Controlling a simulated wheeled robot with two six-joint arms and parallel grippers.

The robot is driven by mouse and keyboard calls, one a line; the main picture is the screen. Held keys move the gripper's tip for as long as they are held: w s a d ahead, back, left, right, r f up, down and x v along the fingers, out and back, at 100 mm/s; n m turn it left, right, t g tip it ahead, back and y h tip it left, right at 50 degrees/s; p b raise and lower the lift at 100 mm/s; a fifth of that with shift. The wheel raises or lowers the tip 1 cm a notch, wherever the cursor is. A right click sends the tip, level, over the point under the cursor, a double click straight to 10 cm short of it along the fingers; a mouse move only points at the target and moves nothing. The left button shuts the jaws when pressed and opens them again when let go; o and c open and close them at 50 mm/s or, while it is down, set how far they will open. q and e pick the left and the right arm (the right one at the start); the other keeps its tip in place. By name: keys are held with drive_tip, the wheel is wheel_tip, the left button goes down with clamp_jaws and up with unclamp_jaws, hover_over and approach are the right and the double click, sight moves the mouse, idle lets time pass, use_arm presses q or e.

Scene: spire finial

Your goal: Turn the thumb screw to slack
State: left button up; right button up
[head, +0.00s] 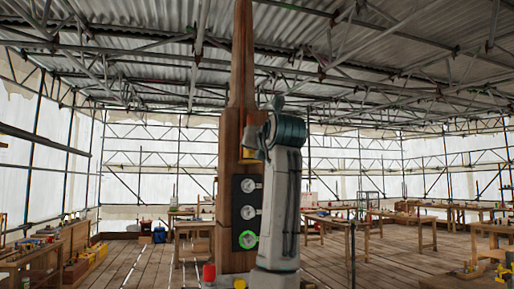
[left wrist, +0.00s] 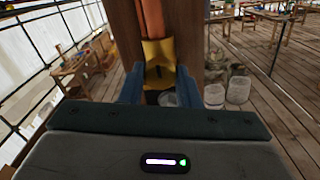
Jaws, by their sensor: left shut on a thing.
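A wooden spire post (head: 230,150) stands upright at the centre of the head view. A yellow fitting (head: 248,153) is on it, partly covered by my arm. In the left wrist view the yellow fitting (left wrist: 156,52) is straight ahead, below an orange-brown bar (left wrist: 152,18). My left gripper (left wrist: 158,84) has its two blue fingers at the fitting's lower part. It is shut on a small dark piece there, which looks like the thumb screw (left wrist: 157,72); its turn is too small to read. My right gripper is not clearly in view.
A black panel (head: 247,199) with three round dials is on the post; the lowest dial (head: 247,240) has a green ring. A red object (head: 209,273) is near the post's foot. Workbenches (head: 327,225) stand behind on the plank floor, with open floor between.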

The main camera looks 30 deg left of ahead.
use_arm(q)
drive_tip(key=shift+f, duration=0.15)
drive_tip(key=o, duration=1)
drive_tip(key=shift+d, duration=0.1)
drive_tip(key=b+v, duration=0.4)
drive_tip(key=v, duration=0.6)
drive_tip(key=shift+s+d+b, duration=0.2)
drive_tip(key=shift+s+b, duration=0.1)
drive_tip(key=shift+b, duration=0.05)
